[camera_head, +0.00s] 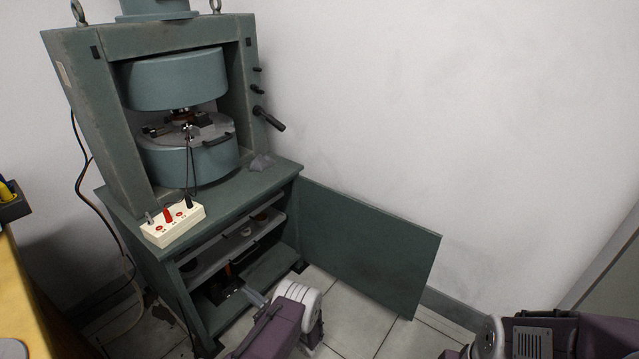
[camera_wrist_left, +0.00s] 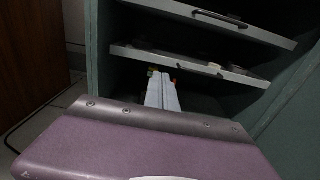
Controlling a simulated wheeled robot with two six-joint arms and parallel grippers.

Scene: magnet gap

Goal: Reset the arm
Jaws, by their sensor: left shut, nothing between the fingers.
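My left arm comes in at the bottom of the head view. Its left gripper (camera_head: 254,297) points into the open lower part of the green magnet cabinet. In the left wrist view the left gripper (camera_wrist_left: 162,88) shows as two pale fingers close together, shut and empty, below a grey shelf (camera_wrist_left: 190,66). Part of my right arm shows at the lower right of the head view; its gripper is out of view.
The green cabinet door (camera_head: 370,245) stands open to the right. The magnet (camera_head: 185,160) sits on the cabinet with a white socket box (camera_head: 173,224) at its front. A yellow table (camera_head: 22,300) is at the far left. Tiled floor (camera_head: 355,320) lies below the door.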

